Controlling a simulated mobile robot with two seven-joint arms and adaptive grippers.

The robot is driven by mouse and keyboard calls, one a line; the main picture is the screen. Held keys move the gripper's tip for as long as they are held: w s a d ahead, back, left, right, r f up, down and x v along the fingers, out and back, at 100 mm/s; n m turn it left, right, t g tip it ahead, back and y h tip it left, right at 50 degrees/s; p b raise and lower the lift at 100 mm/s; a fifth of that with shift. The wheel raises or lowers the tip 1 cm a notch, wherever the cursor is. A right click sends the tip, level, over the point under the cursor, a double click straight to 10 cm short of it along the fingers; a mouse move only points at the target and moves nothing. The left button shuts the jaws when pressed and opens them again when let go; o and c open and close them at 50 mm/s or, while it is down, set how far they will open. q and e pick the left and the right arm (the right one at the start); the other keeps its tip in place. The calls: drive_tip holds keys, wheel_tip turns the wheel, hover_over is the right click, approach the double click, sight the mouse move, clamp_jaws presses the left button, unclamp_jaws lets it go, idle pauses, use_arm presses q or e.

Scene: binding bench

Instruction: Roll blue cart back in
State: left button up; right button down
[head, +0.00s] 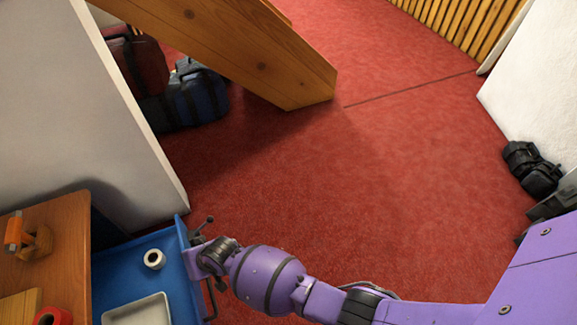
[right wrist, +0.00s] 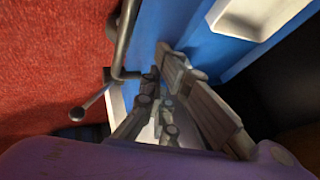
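The blue cart (head: 186,283) stands at the lower left of the head view, its tray top partly cut off by the frame. A white roll (head: 154,259) and a pale tray (head: 137,311) sit on it. My right gripper (head: 192,258) is at the cart's right-hand edge. In the right wrist view my right gripper's fingers (right wrist: 160,65) lie close around the blue cart wall (right wrist: 197,35), next to a grey bar handle (right wrist: 124,45). I cannot tell whether they press on the wall or the handle. My left gripper is not in view.
A wooden bench (head: 67,231) with an orange-handled tool (head: 15,234) and red tape (head: 52,316) adjoins the cart. A white wall (head: 95,120) stands behind. Bags (head: 198,95) lie under a slanted beam (head: 255,55); a black bag (head: 530,170) is at right. Red floor (head: 330,190) is clear.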

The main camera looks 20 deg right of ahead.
use_arm(q)
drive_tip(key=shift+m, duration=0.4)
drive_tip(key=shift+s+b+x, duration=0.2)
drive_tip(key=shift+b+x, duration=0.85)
drive_tip(key=shift+b, duration=0.15)
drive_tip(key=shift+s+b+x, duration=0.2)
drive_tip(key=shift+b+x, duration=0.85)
drive_tip(key=shift+b, duration=0.15)
use_arm(e)
drive_tip(key=a, duration=1.8)
drive_tip(key=shift+w+r, duration=0.3)
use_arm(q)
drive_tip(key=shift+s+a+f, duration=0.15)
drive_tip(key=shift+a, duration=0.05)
